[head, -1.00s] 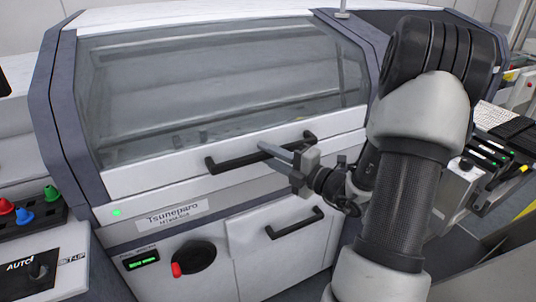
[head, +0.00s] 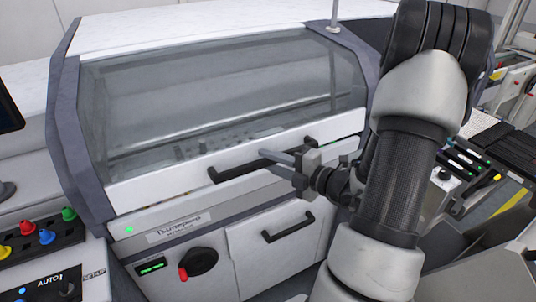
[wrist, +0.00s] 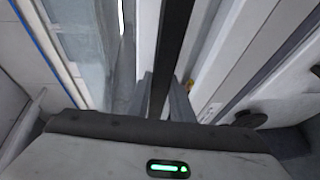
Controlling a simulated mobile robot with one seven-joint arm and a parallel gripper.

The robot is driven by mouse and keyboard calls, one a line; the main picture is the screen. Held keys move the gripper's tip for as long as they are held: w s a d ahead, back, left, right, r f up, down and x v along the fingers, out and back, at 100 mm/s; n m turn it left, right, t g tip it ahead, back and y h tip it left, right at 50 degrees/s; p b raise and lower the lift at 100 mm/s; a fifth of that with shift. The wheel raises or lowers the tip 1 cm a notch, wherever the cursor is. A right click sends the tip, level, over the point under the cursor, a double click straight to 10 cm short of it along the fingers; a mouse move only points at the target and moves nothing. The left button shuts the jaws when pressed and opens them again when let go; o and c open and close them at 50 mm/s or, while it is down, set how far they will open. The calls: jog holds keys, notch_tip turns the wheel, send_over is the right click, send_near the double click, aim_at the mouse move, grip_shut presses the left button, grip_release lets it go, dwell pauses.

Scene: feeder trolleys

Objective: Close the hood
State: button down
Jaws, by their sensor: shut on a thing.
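The hood (head: 225,95) is a large clear window in a white frame on the front of a grey and white machine. Its lower white bar (head: 150,185) sits close above the lower front panel; I cannot tell whether they touch. A black bar handle (head: 230,173) is fixed to that bar. My gripper (head: 274,156) reaches in from the right and is shut on the handle near its middle. In the wrist view the handle (wrist: 172,45) runs between the two grey fingers.
Below are a second black handle (head: 288,232) on a lower door, a red and black rotary switch (head: 198,264) and a green lamp (head: 129,229). A control box with coloured knobs (head: 45,236) stands at left. Trolley equipment (head: 485,150) stands at right.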

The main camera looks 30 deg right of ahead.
jog(key=c, duration=1.6)
grip_release()
jog(key=shift+o, duration=0.2)
jog(key=v, duration=1.7)
jog(key=shift+s+p, duration=0.25)
jog(key=shift+p, duration=0.1)
